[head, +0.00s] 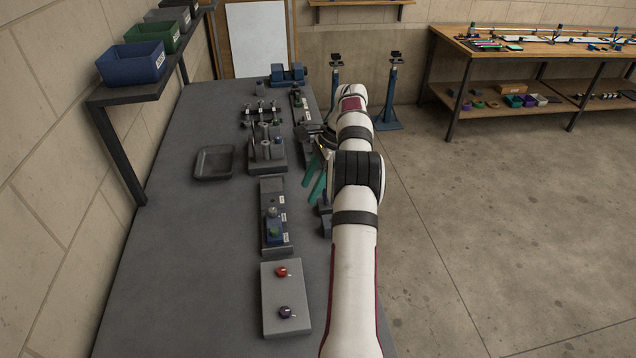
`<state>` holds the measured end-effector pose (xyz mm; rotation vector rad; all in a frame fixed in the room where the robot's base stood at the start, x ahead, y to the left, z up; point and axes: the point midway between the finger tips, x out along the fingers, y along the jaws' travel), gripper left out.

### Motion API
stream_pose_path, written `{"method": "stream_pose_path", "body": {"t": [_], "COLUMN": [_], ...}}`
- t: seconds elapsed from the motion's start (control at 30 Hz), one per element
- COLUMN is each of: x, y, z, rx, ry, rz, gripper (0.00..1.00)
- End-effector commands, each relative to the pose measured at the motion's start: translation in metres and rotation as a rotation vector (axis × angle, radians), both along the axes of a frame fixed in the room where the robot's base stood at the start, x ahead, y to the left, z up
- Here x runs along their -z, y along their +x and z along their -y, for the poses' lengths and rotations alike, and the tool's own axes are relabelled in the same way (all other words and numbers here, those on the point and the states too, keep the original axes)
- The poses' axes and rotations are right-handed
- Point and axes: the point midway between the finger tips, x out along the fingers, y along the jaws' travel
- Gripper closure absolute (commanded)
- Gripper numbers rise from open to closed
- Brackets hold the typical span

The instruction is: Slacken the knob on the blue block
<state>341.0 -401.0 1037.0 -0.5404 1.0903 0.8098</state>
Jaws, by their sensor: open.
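A small blue block (274,238) sits at the near end of a dark grey plate (275,187) on the bench. A greenish knob (274,230) is on top of it; how tight it is cannot be seen. A grey round part (272,211) stands just beyond it on the same plate. My gripper (312,133) is small and dark at the far end of my arm, over the right side of the bench. It is open, well beyond the blue block and apart from it. Its fingertips are hard to make out.
A grey panel with a red knob (282,271) and a purple knob (285,312) lies nearer. A fixture with grey posts (267,148) stands beyond the plate. Teal strips (317,186) lie to its right. An empty dark tray (214,163) is left; the bench's near left is clear.

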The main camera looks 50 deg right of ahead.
Motion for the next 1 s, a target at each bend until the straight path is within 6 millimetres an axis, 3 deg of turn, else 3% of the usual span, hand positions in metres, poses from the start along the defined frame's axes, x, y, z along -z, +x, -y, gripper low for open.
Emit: {"method": "stream_pose_path", "body": {"t": [0.2,0.43,0.5,0.57,0.67,0.7,0.8,0.9,0.97,1.0], "x": [-0.010,-0.010,-0.008,0.001,0.021,0.028,0.041,0.055,0.065,0.070], "y": [-0.016,-0.016,-0.007,0.020,0.107,0.146,0.220,0.247,0.238,0.222], "z": [0.006,0.006,0.003,-0.006,-0.039,-0.057,-0.098,-0.130,-0.146,-0.155], "rx": [0.000,-0.001,-0.026,-0.098,-0.271,-0.321,-0.363,-0.347,-0.344,-0.356], "ry": [0.000,0.000,-0.014,-0.061,-0.227,-0.317,-0.566,-0.832,-0.997,-1.100], "rz": [0.000,0.000,0.020,0.082,0.286,0.375,0.517,0.500,0.406,0.313], "gripper": [0.41,0.41,0.41,0.41,0.41,0.41,0.41,0.41,0.41,0.41]}}
